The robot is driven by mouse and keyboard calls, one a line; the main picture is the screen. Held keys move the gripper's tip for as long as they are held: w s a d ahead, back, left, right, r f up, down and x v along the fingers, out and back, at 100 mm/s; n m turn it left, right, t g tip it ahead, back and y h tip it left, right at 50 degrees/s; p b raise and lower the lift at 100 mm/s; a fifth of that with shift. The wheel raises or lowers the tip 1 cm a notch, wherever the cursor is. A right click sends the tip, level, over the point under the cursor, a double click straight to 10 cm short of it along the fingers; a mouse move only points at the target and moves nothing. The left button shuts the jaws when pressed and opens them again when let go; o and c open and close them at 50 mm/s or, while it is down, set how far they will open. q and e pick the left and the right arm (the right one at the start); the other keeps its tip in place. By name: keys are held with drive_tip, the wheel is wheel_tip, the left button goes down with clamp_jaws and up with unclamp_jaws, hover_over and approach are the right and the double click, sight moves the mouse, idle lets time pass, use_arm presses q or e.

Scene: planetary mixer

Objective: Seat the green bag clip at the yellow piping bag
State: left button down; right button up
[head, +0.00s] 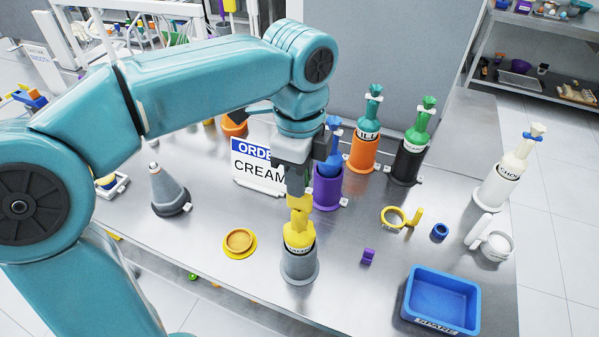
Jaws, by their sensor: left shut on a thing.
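The yellow piping bag (298,236) stands upright in a grey holder (299,267) near the middle of the table. Its gathered yellow top (300,203) shows just below my left gripper (297,188). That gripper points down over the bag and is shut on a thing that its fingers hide. I cannot tell whether the fingers touch the bag's top. I cannot make out the green bag clip; no loose green clip shows on the tabletop. My right gripper is not in view.
Piping bags in purple (327,192), orange (362,153), black (407,164) and white (494,190) holders stand behind and to the right. A blue bin (441,299) is front right. A grey cone (166,187) and yellow dish (239,243) are left. An order sign (258,167) stands behind.

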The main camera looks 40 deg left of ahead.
use_arm(q)
drive_tip(key=shift+f+b, duration=0.95)
drive_tip(key=shift+f, duration=0.55)
drive_tip(key=c, duration=0.8)
unclamp_jaws()
drive_tip(key=shift+c, duration=0.2)
wheel_tip(320, 180, up, 16)
drive_tip(key=p, duration=0.3)
drive_tip(key=shift+r, duration=0.25)
drive_tip(key=shift+s, duration=0.15)
